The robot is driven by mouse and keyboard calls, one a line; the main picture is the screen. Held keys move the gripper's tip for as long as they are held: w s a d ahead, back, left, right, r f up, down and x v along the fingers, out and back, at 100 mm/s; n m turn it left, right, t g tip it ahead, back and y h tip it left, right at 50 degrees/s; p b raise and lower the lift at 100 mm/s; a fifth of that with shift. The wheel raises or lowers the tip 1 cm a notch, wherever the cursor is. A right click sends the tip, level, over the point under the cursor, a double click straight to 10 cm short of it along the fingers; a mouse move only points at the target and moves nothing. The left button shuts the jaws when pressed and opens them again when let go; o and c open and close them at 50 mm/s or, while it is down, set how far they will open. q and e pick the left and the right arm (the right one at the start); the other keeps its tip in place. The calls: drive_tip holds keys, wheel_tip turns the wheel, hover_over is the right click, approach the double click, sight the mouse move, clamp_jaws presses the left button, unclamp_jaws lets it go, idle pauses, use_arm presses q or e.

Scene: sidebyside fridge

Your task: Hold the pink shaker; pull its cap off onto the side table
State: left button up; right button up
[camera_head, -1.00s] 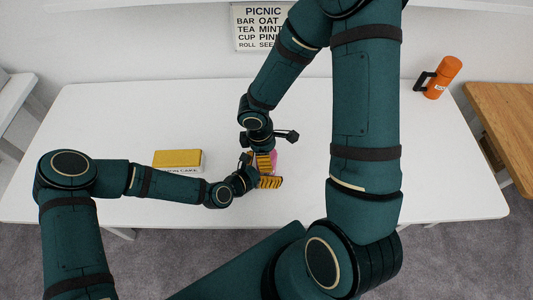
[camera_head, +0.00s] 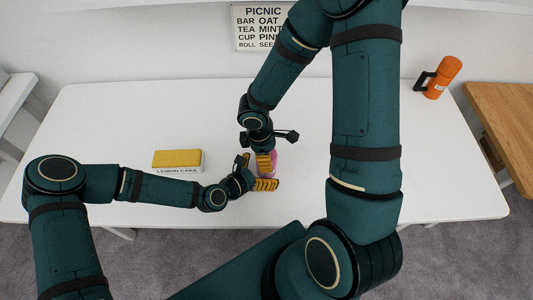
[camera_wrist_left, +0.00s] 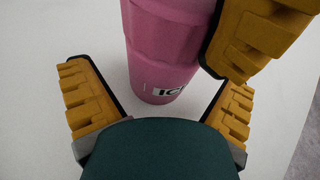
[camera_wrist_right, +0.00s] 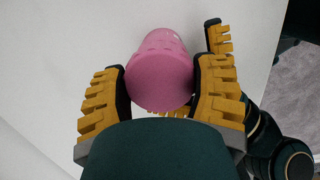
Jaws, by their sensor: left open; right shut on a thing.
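The pink shaker (camera_head: 273,164) stands upright on the white table, partly hidden by my grippers. My right gripper (camera_head: 265,161) is shut on its upper part from above; the right wrist view shows the round pink top (camera_wrist_right: 159,78) between the fingers. I cannot tell the seam between cap and body. My left gripper (camera_head: 257,172) is open low beside the shaker. In the left wrist view its fingers are spread on either side of the shaker's lower body (camera_wrist_left: 165,60), which bears part of a printed label. A right gripper finger shows at the upper right there.
A yellow-topped lemon cake box (camera_head: 178,159) lies left of my left gripper. An orange flask (camera_head: 442,78) with a black handle stands at the back right. A wooden side table (camera_head: 508,120) is beyond the white table's right edge. The white table (camera_head: 110,120) is clear at left.

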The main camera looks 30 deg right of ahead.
use_arm(q)
drive_tip(key=shift+d+f, duration=0.1)
drive_tip(key=shift+d, duration=0.05)
drive_tip(key=shift+x, duration=0.8)
drive_tip(key=c, duration=1.4)
idle(0.8)
